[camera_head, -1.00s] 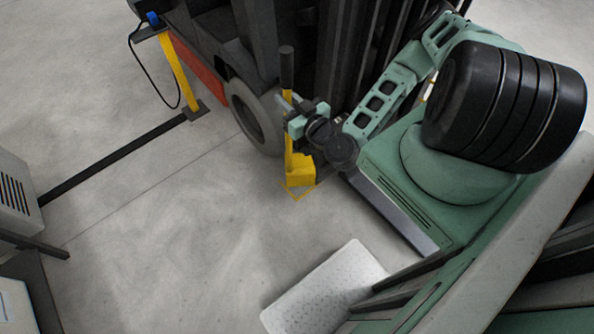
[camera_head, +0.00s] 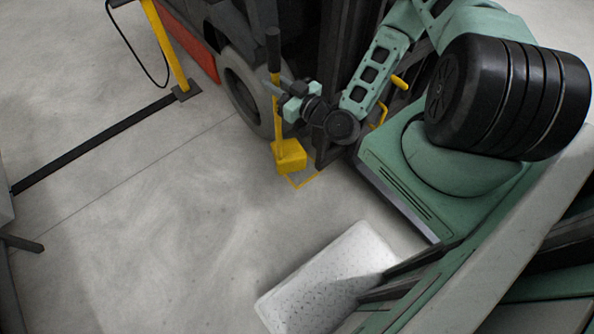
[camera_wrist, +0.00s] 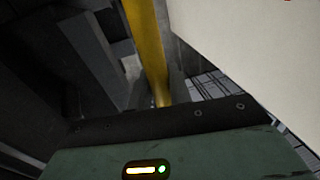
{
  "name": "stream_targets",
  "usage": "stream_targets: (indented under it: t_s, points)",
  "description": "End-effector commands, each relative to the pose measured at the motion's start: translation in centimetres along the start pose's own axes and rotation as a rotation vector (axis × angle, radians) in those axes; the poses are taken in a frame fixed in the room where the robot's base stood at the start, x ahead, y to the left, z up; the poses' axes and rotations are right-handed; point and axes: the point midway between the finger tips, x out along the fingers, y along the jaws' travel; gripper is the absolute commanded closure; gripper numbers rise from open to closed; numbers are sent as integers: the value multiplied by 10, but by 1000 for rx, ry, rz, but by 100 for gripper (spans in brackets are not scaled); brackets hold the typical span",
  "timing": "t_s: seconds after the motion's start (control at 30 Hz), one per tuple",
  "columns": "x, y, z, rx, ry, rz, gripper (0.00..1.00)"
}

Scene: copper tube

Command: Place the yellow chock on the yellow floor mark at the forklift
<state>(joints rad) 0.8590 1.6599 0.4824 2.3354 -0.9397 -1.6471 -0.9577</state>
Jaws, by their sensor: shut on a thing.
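The yellow chock (camera_head: 291,158) is a block with a tall yellow post and a black grip on top. It is beside the forklift's (camera_head: 335,60) front wheel (camera_head: 246,92). My gripper (camera_head: 280,98) is shut on the post, which stands nearly upright. The yellow floor mark (camera_head: 306,181) is a thin outline on the floor. The block overlaps its upper left part in the head view, and the lower right part shows bare. I cannot tell whether the block touches the floor. In the wrist view the yellow post (camera_wrist: 147,45) runs down in front of my gripper; the block is hidden.
The forklift's dark mast stands close behind and to the right of the chock. A yellow post with a cable (camera_head: 168,45) stands at upper left, at the end of a dark floor strip (camera_head: 95,142). A pale dimpled panel (camera_head: 325,280) is at bottom centre.

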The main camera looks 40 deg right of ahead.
Motion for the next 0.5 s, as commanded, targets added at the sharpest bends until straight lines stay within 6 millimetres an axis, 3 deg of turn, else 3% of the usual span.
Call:
stream_targets:
  t_s: [0.03, 0.5]
  points:
    - [2, -1, 15, -4, 11, -11, 100]
    - [16, -13, 90, -3, 13, -112, 100]
